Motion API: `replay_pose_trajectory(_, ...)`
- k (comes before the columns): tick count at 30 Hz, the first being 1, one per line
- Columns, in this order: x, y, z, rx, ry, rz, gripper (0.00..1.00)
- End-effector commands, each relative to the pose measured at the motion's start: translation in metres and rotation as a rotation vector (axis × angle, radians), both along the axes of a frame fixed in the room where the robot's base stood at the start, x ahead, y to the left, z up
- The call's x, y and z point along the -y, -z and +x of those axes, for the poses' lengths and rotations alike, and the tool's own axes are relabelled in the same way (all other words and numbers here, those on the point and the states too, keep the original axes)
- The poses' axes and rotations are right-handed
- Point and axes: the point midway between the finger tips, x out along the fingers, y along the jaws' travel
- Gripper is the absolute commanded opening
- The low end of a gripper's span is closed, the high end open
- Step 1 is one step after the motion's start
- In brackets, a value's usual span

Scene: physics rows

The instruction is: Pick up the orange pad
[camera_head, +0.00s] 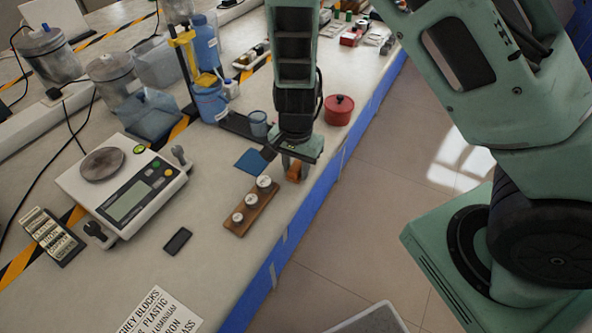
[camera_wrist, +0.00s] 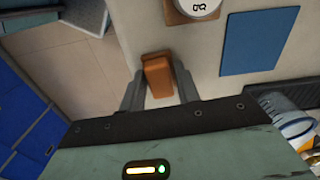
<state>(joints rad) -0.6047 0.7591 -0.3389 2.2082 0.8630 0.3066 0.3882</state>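The orange pad (camera_head: 294,173) is a small orange-brown block near the front edge of the long bench. My gripper (camera_head: 295,168) points down over it and partly hides it. In the wrist view the orange pad (camera_wrist: 158,76) lies between the two fingertips of my gripper (camera_wrist: 156,72), one finger on each side. The fingers look open, with narrow gaps beside the pad; firm contact does not show. The pad appears to rest on the bench.
A wooden block with several white-topped weights (camera_head: 251,207) and a blue pad (camera_head: 250,161) lie left of my gripper. A red pot (camera_head: 338,109) stands behind it to the right. A scale (camera_head: 122,187) is further left. The blue bench edge (camera_head: 313,210) is close by.

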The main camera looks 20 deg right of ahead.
Motion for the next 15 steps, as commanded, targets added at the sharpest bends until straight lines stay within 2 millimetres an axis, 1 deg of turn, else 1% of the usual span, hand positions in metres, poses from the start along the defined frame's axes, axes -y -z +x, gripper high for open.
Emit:
replay_pose_trajectory(9, 0.000, -0.003, 0.000, 0.001, -0.001, 0.001, 0.10)
replay_pose_trajectory(11, -0.001, -0.008, 0.000, 0.002, -0.003, 0.001, 0.10)
replay_pose_trajectory(14, -0.001, -0.024, 0.001, 0.003, -0.003, 0.001, 0.10)
replay_pose_trajectory(15, -0.001, -0.032, 0.000, 0.003, -0.003, 0.001, 0.10)
